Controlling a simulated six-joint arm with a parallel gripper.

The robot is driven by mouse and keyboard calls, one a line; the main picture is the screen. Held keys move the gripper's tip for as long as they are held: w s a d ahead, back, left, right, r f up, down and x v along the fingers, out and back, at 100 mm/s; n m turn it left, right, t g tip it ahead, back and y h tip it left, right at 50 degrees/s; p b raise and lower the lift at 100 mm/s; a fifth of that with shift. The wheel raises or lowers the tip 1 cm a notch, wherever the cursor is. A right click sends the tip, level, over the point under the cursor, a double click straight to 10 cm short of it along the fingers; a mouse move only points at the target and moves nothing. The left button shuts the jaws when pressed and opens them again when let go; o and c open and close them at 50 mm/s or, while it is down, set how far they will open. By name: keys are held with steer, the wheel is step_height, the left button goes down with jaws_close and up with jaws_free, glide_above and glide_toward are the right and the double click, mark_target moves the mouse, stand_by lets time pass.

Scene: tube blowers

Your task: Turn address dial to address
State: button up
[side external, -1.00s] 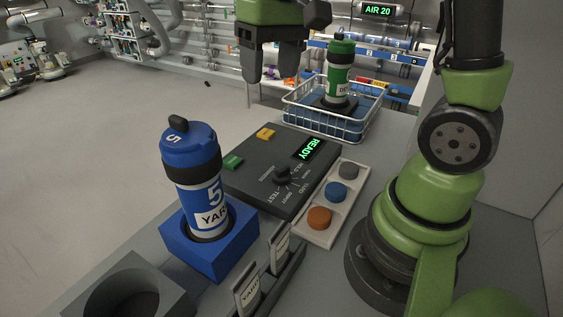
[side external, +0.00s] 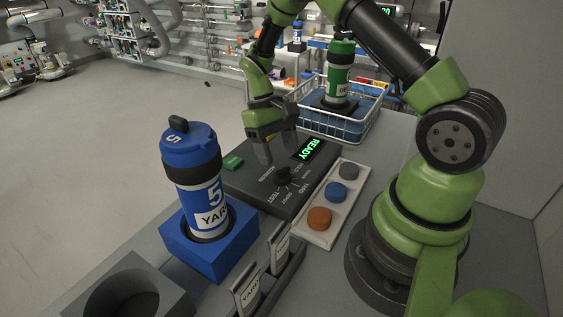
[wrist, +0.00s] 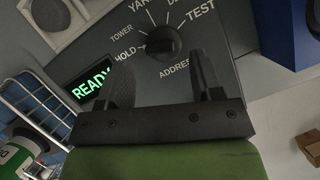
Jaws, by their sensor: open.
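The address dial (side external: 283,174) is a round black knob on the dark grey control panel (side external: 248,186). In the wrist view the knob (wrist: 164,42) is ringed by white labels HOLD, TOWER, YARD, one partly cut off, and TEST, with ADDRESS printed below it. I cannot tell for sure which label its pointer faces. My gripper (side external: 279,153) is just above the dial, pointing down, open and empty. In the wrist view its two fingers (wrist: 162,68) stand apart, with the knob beyond the gap between them. Whether they touch the panel is unclear.
The green READY display (side external: 309,149) is beside the dial. Several round buttons sit in a pale strip (side external: 329,215) on the right. A blue-capped tube carrier (side external: 192,160) stands in a blue block (side external: 213,257). A wire basket (side external: 363,133) holds a green carrier (side external: 340,75).

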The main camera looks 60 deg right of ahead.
mark_target(284, 169)
steer(key=shift+x, duration=1.6)
steer(key=c, duration=0.9)
steer(key=shift+o, duration=0.2)
